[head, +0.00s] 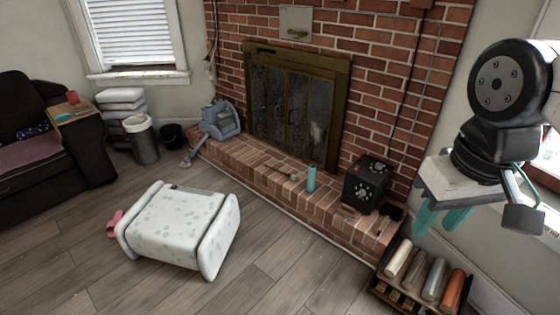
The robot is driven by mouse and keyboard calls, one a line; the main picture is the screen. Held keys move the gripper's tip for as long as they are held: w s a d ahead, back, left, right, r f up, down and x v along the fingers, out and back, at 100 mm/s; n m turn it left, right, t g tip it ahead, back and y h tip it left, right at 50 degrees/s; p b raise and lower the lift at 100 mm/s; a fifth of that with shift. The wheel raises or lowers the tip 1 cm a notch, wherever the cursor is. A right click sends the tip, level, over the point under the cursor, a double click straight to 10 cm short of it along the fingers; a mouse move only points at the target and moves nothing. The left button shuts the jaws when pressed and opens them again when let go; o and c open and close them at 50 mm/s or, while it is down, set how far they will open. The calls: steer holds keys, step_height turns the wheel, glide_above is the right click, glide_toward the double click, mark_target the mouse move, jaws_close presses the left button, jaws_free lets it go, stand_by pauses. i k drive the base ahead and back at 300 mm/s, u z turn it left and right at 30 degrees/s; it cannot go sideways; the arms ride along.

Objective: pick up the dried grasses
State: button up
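I cannot make out the dried grasses for certain in the head view. A thin, pale brownish strand (211,55) hangs at the left edge of the brick wall, too small to identify. A small tan item (291,175) lies on the brick hearth (265,160), also unclear. My gripper (436,222) is at the right, raised in the air, with its teal fingers pointing down. The fingers stand apart with nothing seen between them. It is well away from the hearth items in the picture.
On the hearth are a teal cylinder (311,179), a black box with dials (367,183) and a blue-grey appliance (221,119). A white padded block (178,226) lies on the floor. A rack of rolls (414,281) stands below my gripper.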

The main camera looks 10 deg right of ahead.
mark_target(293, 177)
steer(key=u, duration=0.1)
steer(key=i, duration=2.65)
steer(key=u, duration=0.15)
